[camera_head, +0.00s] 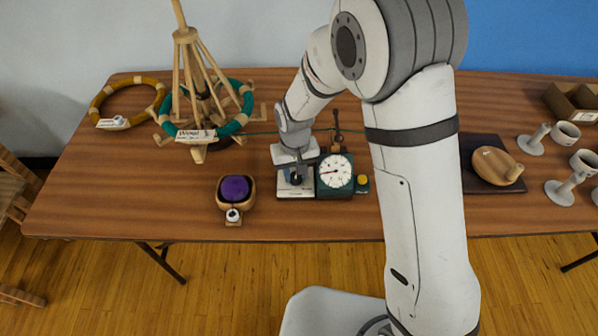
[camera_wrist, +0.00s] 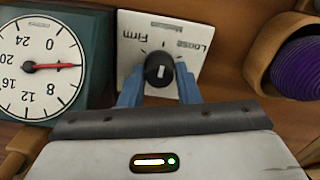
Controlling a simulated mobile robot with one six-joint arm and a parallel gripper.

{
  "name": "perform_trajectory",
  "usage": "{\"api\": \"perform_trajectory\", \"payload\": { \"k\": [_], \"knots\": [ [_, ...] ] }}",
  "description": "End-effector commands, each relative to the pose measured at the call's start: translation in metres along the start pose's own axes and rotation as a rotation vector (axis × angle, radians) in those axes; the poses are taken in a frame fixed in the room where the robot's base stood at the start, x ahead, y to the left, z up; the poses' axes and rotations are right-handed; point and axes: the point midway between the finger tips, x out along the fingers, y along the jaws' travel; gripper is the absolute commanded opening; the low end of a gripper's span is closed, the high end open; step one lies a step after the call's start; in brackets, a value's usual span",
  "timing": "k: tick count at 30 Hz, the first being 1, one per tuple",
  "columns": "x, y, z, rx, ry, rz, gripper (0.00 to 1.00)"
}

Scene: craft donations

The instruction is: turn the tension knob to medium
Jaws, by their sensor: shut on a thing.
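The tension knob (camera_wrist: 158,66) is a small black dial with a short white mark, on a white plate (camera_wrist: 132,28) in the wrist view. The plate reads "Firm" and "Loose"; smaller lettering at its edge is hard to read. The white mark stands nearly upright in the picture; which setting it marks, I cannot tell for sure. My gripper (camera_wrist: 159,84) is shut on the knob, one blue finger on each side. In the head view, my gripper (camera_head: 296,177) is over the white plate (camera_head: 296,192), and hides part of the knob.
A green box with a white numbered dial (camera_head: 334,171) stands right beside the plate. A wooden bowl with a purple ball (camera_head: 235,189) is to the left. A wooden yarn swift (camera_head: 187,90) stands behind left. A dark mat with a wooden piece (camera_head: 497,166) lies right.

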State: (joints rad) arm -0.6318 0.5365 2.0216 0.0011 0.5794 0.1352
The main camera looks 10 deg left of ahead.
Motion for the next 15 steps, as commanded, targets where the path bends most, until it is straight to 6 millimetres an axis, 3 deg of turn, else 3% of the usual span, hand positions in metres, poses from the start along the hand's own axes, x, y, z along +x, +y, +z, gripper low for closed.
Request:
{"api": "perform_trajectory", "payload": {
  "k": [10, 11, 15],
  "knots": [
    [0.0048, 0.0015, 0.0064, -0.002, -0.02, 0.004, 0.07],
    [0.0048, 0.0015, 0.0064, -0.002, -0.02, 0.004, 0.31],
    [0.0037, 0.0012, 0.005, -0.002, -0.015, 0.003, 0.43]
  ]
}}
